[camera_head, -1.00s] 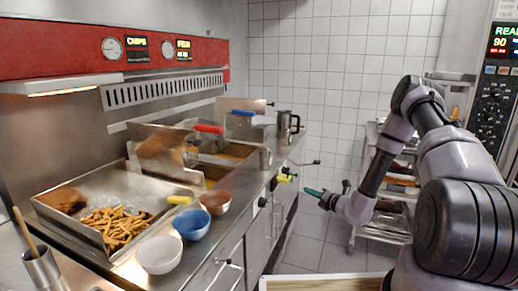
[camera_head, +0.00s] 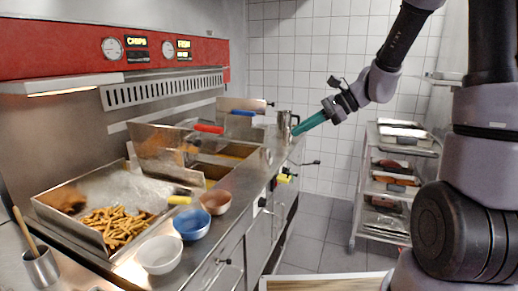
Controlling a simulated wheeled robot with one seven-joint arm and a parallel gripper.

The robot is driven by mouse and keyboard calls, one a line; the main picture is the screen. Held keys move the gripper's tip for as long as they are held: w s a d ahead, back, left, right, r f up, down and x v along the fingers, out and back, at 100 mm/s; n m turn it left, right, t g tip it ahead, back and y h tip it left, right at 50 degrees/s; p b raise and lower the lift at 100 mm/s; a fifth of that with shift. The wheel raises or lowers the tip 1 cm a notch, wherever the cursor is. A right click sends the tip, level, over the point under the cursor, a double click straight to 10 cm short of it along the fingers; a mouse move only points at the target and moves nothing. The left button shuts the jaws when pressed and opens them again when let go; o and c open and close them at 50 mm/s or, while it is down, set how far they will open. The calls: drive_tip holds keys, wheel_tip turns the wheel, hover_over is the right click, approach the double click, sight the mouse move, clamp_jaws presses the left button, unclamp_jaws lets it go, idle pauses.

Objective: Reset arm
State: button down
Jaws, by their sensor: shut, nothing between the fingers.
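My gripper (camera_head: 309,124) is at the end of my raised arm, in the upper right of the head view. Its teal fingers point down and to the left, in line with a steel jug (camera_head: 285,126) at the far end of the counter. I cannot tell from this angle how far the fingers are from the jug. The fingers are together and nothing shows between them.
The fryer counter holds a tray of fries (camera_head: 117,228), a white bowl (camera_head: 160,254), a blue bowl (camera_head: 192,224) and a brown bowl (camera_head: 216,202). A rack trolley (camera_head: 352,240) stands at the right. The tiled floor between is clear.

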drive_tip(key=s+d+r+n+t+h, duration=0.5)
drive_tip(key=s+d+r+n+h, duration=0.4)
drive_tip(key=s, duration=0.7)
drive_tip(key=d+r+n, duration=0.2)
drive_tip(key=d, duration=0.2)
drive_tip(key=shift+r, duration=0.3)
drive_tip(key=shift+s, duration=0.1)
